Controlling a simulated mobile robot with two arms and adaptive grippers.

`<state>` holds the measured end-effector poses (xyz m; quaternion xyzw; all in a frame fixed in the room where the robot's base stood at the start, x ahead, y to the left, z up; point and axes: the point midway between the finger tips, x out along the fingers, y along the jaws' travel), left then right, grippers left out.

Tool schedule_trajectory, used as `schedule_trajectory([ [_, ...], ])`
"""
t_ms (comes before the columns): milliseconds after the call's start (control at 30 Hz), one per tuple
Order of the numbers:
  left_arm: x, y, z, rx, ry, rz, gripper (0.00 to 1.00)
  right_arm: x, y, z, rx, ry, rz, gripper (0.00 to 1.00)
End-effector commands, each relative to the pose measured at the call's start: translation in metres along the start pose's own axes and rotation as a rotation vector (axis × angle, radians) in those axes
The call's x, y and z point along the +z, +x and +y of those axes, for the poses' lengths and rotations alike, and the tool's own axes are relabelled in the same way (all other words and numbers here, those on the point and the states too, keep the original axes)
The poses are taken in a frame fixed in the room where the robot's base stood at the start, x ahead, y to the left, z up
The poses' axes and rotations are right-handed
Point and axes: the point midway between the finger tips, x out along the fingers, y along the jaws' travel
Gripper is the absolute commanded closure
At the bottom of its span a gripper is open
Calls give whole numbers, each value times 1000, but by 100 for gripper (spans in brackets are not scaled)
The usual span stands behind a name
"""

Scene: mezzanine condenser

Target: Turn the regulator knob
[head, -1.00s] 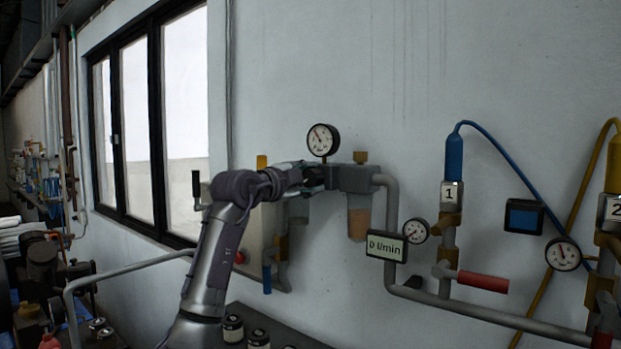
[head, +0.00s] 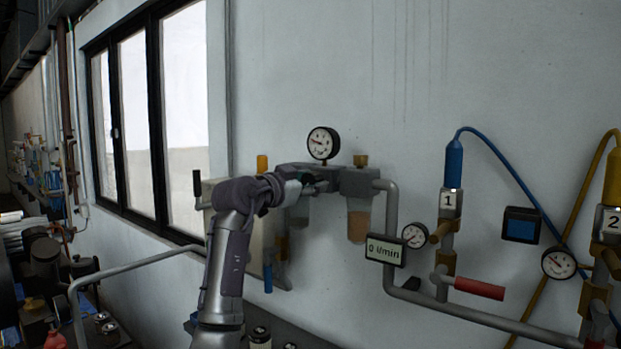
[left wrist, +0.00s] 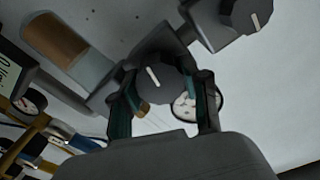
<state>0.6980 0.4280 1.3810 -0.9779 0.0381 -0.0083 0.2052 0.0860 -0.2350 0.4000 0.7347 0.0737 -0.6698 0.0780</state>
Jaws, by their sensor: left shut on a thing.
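The regulator knob (left wrist: 160,77) is dark, faceted and round, with a white pointer line, in the left wrist view. My left gripper (left wrist: 163,96) has one finger on each side of it and is shut on it. In the head view my left gripper (head: 312,186) is at the front of the grey regulator unit on the wall, and the knob is hidden there. A round pressure gauge (head: 322,142) stands on top of the unit, its needle pointing left and slightly up. My right gripper is in neither view.
A second dark knob (left wrist: 248,14) is close by at the upper right of the left wrist view. A filter bowl (head: 358,222) hangs right of my gripper. A display (head: 386,250) reads 0 l/min. Pipes, a red-handled valve (head: 478,288) and hoses run further right.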

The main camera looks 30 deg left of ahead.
Motion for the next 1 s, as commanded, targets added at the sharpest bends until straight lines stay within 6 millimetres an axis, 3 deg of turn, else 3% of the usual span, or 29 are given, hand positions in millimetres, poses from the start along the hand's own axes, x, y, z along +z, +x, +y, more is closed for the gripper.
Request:
schedule_trajectory([
  [633, 2, 1, 1, 3, -50, -5, 89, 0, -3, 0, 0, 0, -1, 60],
  [667, 2, 1, 1, 3, -50, -5, 51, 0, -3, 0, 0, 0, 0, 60],
  [700, 2, 1, 1, 3, -50, -5, 44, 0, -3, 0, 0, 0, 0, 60],
  [800, 2, 0, 1, 2, -50, -3, 30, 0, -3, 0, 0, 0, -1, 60],
  [1000, 1, 0, 0, 1, -49, -2, 30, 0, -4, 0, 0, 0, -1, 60],
])
